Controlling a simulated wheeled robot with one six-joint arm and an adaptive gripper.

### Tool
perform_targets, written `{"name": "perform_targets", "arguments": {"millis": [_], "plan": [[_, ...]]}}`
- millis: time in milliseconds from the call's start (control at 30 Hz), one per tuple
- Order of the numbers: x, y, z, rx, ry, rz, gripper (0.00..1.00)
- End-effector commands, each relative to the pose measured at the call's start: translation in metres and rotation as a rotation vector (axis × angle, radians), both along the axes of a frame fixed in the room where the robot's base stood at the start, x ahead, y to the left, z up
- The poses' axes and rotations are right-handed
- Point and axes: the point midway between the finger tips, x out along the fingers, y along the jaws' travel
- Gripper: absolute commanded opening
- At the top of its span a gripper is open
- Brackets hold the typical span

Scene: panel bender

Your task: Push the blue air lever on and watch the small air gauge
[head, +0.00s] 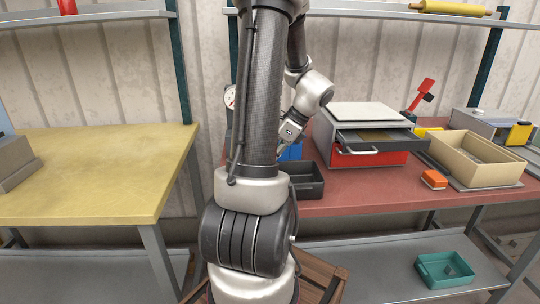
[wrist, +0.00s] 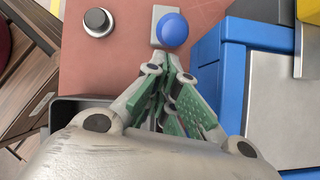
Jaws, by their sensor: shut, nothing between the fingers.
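A round blue knob (wrist: 172,29) on a pale grey base shows at the top of the wrist view. It looks like the blue air lever seen from above; its position, on or off, cannot be told. My gripper (wrist: 168,62) is shut and empty, with its green-padded fingertips close below the knob in that picture. Whether they touch it is unclear. In the head view my gripper (head: 281,153) is low over the red bench, mostly behind my arm. A small white-faced round gauge (head: 230,97) shows left of my arm, partly hidden; its reading is too small to tell.
A dark round knob with a metal rim (wrist: 97,20) is left of the blue one. A blue frame (wrist: 212,80) stands close on the right. A black bin (head: 306,180) sits at the red bench's front, with a grey-and-red drawer cabinet (head: 368,158) to its right.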

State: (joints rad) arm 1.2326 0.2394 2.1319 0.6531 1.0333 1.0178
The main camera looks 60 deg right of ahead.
Motion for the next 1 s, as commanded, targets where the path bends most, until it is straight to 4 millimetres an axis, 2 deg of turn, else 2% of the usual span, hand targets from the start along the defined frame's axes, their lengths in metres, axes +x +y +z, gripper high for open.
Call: {"name": "perform_targets", "arguments": {"millis": [667,1000], "plan": [[0.007,0.005,0.010,-0.068,0.082,0.002,0.00],[0.020,0.016,0.025,-0.182,0.219,0.009,0.00]]}}
